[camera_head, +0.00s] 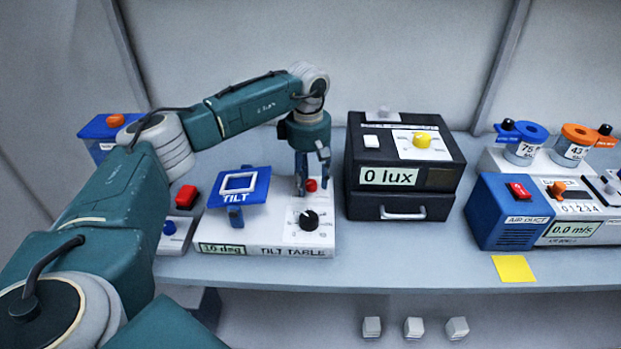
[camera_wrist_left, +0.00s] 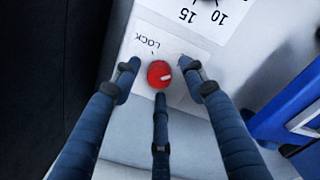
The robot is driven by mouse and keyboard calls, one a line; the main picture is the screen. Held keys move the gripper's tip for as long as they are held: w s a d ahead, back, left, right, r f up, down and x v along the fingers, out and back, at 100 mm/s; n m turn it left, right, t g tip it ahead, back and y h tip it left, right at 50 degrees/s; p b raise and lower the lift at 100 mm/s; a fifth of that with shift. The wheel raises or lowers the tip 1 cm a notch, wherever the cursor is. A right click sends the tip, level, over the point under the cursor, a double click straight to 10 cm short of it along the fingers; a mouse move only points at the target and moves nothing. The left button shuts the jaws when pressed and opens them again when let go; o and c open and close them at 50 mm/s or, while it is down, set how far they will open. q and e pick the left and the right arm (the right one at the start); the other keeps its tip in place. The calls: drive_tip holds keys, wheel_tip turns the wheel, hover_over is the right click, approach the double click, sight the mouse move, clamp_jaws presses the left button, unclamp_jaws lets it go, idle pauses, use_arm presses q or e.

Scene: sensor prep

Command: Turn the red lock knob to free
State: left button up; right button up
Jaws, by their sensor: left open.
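The red lock knob (camera_head: 311,185) is a small round knob on the white tilt table unit (camera_head: 262,240), behind the black dial (camera_head: 309,220). My left gripper (camera_head: 313,180) points down over the knob, open, with its fingers spread around it. In the left wrist view the red knob (camera_wrist_left: 159,74) lies between the open fingers, with a visible gap on its left and right sides. A third finger ends close to the knob's lower edge; I cannot tell if it touches. A short white mark shows on the knob's right half. The printed word LOCK is beside it; no FREE label is readable.
The blue TILT plate (camera_head: 239,188) stands left of my gripper. The black lux box (camera_head: 403,160) stands close on the right. A red button (camera_head: 186,195) is farther left, and the blue air duct unit (camera_head: 508,214) is far right. A yellow square (camera_head: 513,268) lies at the front.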

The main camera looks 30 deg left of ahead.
sight(309, 183)
use_arm(q)
wheel_tip(309, 183, up, 12)
drive_tip(key=shift+s, duration=0.25)
idle(0.6)
